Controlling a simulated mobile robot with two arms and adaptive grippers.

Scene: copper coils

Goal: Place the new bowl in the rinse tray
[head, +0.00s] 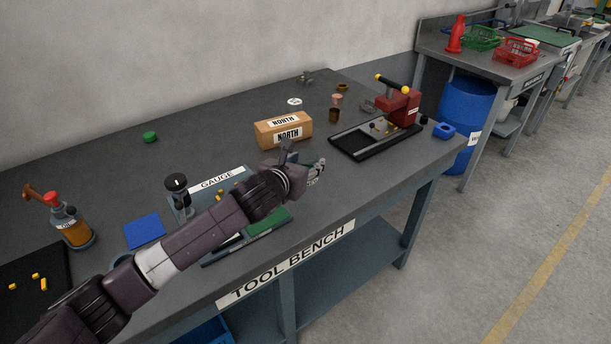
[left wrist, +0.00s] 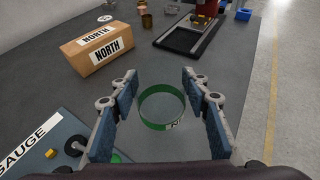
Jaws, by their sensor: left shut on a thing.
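A round bowl with a green band (left wrist: 148,121) and a partly readable label starting with N sits between the fingers of my left gripper (left wrist: 160,80) in the left wrist view. The jaws are shut on the bowl, and its middle shows grey like the bench. In the head view my left gripper (head: 318,170) is over the tool bench, in front of the NORTH box; the bowl is mostly hidden there. I cannot pick out a tray marked as the rinse tray. My right gripper is not in view.
The NORTH cardboard box (head: 284,128) stands behind the gripper. A black tray with a red press (head: 398,106) is to its right, and the gauge plate (head: 217,182) to its left. Another bench (head: 493,61) with green and red baskets stands beyond a blue barrel (head: 465,115). The right floor is clear.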

